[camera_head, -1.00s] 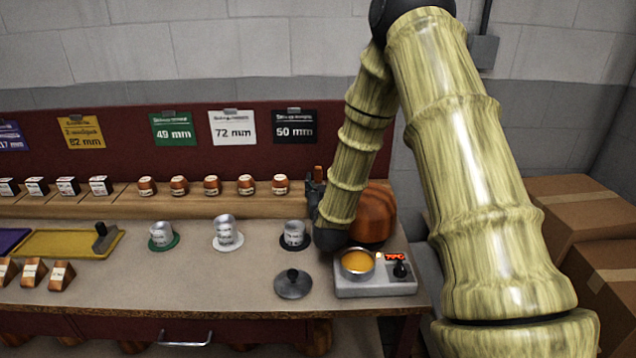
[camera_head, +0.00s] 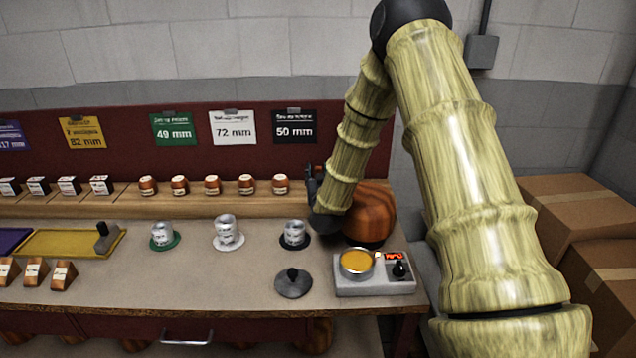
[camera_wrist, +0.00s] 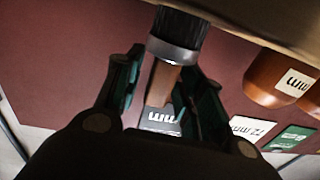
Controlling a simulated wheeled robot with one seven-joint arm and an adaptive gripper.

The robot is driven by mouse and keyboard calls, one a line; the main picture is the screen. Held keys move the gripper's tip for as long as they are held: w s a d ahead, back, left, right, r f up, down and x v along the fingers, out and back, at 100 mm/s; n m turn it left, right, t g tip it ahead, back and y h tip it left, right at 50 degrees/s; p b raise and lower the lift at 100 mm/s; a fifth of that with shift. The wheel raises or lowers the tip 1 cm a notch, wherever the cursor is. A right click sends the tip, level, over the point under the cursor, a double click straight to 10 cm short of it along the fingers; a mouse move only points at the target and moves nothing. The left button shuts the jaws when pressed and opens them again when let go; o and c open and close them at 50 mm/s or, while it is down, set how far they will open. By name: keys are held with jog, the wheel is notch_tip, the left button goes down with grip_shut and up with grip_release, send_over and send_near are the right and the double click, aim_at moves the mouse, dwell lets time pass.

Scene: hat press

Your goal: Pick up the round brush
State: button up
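The round brush (camera_wrist: 176,38) shows in the wrist view, with a dark round head, a grey metal band and a brown wooden handle. Its handle lies between the two fingers of my gripper (camera_wrist: 155,92). The fingers are apart, with a gap visible beside the handle, so my gripper is open around it. In the head view my gripper (camera_head: 313,186) is at the right end of the back shelf, partly hidden by my wrist, and the brush is mostly hidden there.
Several small wooden blocks (camera_head: 280,184) stand along the shelf to the left. A large wooden round form (camera_head: 372,215) is close to the right of my wrist. A heater with an amber pot (camera_head: 357,263) and a grey lid (camera_head: 293,284) are in front.

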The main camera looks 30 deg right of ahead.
grip_shut()
jog(key=shift+r, duration=0.1)
jog(key=shift+r+b, duration=0.35)
jog(key=shift+r, duration=4.6)
